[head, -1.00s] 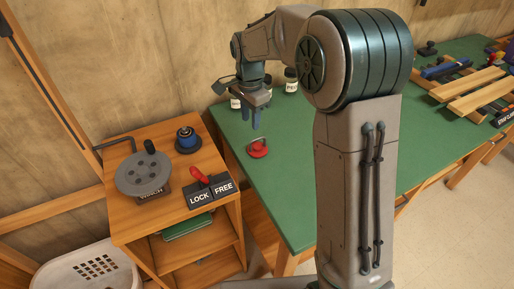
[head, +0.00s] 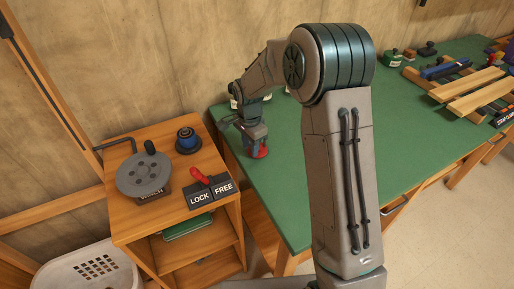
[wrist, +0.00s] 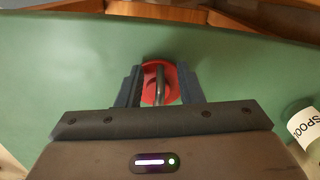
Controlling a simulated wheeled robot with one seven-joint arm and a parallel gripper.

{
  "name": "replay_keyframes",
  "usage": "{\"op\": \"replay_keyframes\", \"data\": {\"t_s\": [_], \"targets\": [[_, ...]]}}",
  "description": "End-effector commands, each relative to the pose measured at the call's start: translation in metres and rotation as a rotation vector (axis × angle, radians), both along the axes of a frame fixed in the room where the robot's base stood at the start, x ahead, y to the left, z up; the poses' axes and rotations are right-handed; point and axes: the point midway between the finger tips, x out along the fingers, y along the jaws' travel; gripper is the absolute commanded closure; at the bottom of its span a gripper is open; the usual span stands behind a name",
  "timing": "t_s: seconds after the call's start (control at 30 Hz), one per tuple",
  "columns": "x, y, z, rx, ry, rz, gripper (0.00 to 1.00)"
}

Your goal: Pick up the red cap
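The red cap (head: 262,152) sits on the green tabletop (head: 290,185), near its left end in the head view. In the wrist view the red cap (wrist: 151,92) lies between my two dark fingers, with a grey metal loop standing up over its middle. My gripper (head: 256,146) is down at the cap and hides part of it in the head view. In the wrist view my gripper (wrist: 159,88) has its fingers apart, one on each side of the cap and loop. A gap shows between the fingers and the loop.
A wooden stand (head: 182,225) left of the table holds a winch (head: 145,177), a blue knob (head: 187,140) and a LOCK/FREE lever (head: 200,176). A white-labelled bottle (wrist: 305,122) stands to the right in the wrist view. Wooden bars (head: 470,88) lie at the far right.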

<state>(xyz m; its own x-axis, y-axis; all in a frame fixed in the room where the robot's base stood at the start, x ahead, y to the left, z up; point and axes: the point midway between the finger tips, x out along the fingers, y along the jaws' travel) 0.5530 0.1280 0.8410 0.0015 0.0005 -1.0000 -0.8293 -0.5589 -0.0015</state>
Motion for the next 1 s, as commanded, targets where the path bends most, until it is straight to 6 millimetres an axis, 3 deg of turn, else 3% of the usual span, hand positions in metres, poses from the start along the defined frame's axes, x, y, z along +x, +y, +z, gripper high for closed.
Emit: {"op": "replay_keyframes", "data": {"t_s": [0.1,0.23,0.73,0.87,1.0], "targets": [[0.0,0.0,0.0,0.0,0.0,0.0,0.67],[0.0,0.0,0.0,0.0,0.0,0.0,1.0],[0.0,0.0,0.006,0.0,-0.002,0.0,1.0],[0.0,0.001,0.019,0.001,-0.003,-0.001,1.0],[0.001,0.001,0.045,0.001,-0.005,0.001,1.0]]}}
